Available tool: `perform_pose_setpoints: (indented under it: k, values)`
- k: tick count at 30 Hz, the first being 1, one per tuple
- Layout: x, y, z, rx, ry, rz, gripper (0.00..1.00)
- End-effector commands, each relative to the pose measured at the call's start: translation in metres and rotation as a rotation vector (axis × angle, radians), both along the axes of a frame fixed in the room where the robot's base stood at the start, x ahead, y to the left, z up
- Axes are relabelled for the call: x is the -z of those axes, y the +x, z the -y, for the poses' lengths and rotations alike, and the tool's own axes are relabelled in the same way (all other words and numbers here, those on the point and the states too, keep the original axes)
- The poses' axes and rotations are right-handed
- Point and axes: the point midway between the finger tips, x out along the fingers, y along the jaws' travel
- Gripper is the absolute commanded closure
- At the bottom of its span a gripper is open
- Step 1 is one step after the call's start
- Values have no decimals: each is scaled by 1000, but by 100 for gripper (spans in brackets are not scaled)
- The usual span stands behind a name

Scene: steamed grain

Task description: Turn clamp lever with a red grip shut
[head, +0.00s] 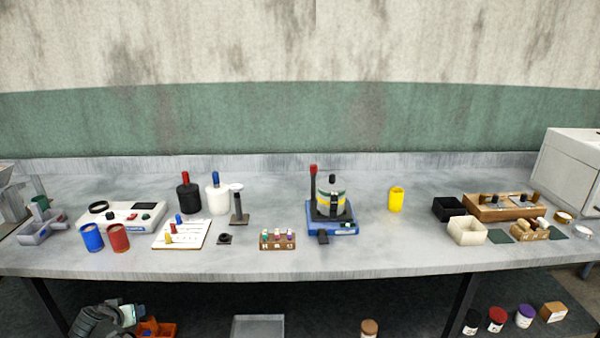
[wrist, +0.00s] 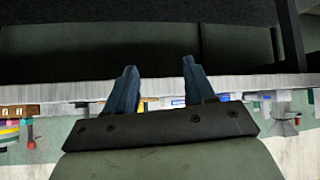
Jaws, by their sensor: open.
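The clamp lever's red grip (head: 313,169) tops a dark upright lever (head: 313,187) in the head view. The lever stands at the left side of a clamp device with a blue base (head: 340,229). A round pot with a yellow band (head: 334,204) and dark knob sits on that base. My gripper (wrist: 158,78) shows in the wrist view with its two dark blue fingers apart and nothing between them. The bench edge and small objects appear behind the fingers, upside down. I cannot make out the lever in the wrist view.
A vial rack (head: 277,240) stands left of the clamp device, and a black stand (head: 239,206) stands behind the rack. A yellow cup (head: 396,199) is to the right, with clear bench around it. Black and cream boxes (head: 467,231) lie farther right.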

Motion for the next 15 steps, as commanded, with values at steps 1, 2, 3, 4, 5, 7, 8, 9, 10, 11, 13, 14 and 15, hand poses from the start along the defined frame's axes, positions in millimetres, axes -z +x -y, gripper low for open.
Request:
perform_pose_setpoints:
  k: [1, 2, 3, 4, 5, 7, 8, 9, 10, 11, 13, 14, 15]
  values:
    - [-11, 7, -5, 12, 12, 20, 46]
    - [-17, 11, -7, 21, 17, 33, 46]
    - [-26, 18, -7, 37, 26, 52, 46]
    - [-33, 25, -7, 52, 30, 69, 46]
    - [-40, 34, -5, 70, 36, 85, 46]
    - [-54, 55, 3, 115, 43, 124, 46]
    - [-58, 63, 7, 133, 44, 136, 46]
    - [-63, 73, 13, 155, 45, 153, 46]
    - [-67, 81, 18, 171, 45, 166, 46]
    - [-70, 89, 23, 188, 45, 178, 46]
    - [-77, 108, 36, 229, 43, 207, 46]
    - [-81, 118, 43, 248, 42, 220, 46]
    - [-85, 130, 52, 274, 40, 238, 46]
